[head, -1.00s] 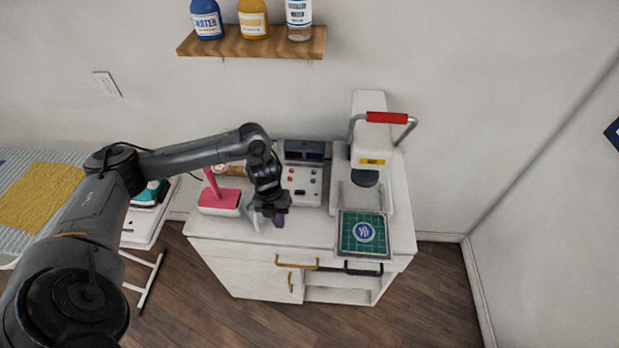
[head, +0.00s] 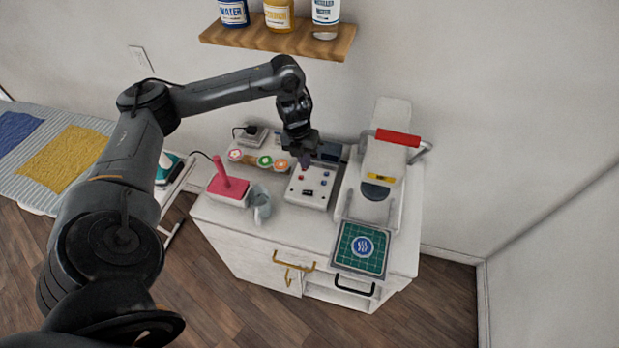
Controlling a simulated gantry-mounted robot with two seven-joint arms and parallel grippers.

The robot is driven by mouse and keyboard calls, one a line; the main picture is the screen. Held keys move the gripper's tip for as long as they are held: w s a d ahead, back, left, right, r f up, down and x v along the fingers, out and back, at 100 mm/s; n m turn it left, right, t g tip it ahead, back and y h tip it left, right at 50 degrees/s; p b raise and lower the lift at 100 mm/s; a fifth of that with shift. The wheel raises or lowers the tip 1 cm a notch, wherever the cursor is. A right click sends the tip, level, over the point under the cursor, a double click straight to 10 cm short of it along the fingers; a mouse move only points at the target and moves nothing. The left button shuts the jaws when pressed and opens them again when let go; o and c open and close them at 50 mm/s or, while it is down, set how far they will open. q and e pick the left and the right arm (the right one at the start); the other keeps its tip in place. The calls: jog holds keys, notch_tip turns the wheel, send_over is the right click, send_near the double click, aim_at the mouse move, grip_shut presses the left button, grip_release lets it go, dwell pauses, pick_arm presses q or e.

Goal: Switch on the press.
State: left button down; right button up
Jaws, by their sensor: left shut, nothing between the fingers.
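The press (head: 386,153) is white with a red-topped handle (head: 398,138), and it stands at the right of the cabinet top. A white control box (head: 318,200) stands to its left, with red and blue buttons, a dark rocker-like switch (head: 307,193) near its front and a dark display (head: 328,151) at its back. My left gripper (head: 305,164) is shut and empty, pointing down over the back left part of the control box. I cannot tell whether its tips touch the box. It hides part of the display and box top. My right gripper is out of view.
A green gridded pad with a blue round patch (head: 362,246) lies in front of the press. A pink-topped device (head: 229,190), a grey cup-like item (head: 261,205) and several colourful round pieces stand left of the box. A shelf with bottles (head: 280,38) hangs above.

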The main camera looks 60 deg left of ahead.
aim_at(311, 193)
pick_arm(q)
jog(key=f, duration=0.4)
jog(key=d+f+b, duration=0.1)
jog(key=f, duration=0.3)
jog(key=w+f, duration=0.1)
jog(key=f, duration=0.3)
jog(key=shift+w+d+f+b, duration=0.1)
jog(key=shift+d+f+b, duration=0.05)
jog(key=shift+f+b, duration=0.15)
jog(key=shift+w+f, duration=0.1)
jog(key=shift+f, duration=0.45)
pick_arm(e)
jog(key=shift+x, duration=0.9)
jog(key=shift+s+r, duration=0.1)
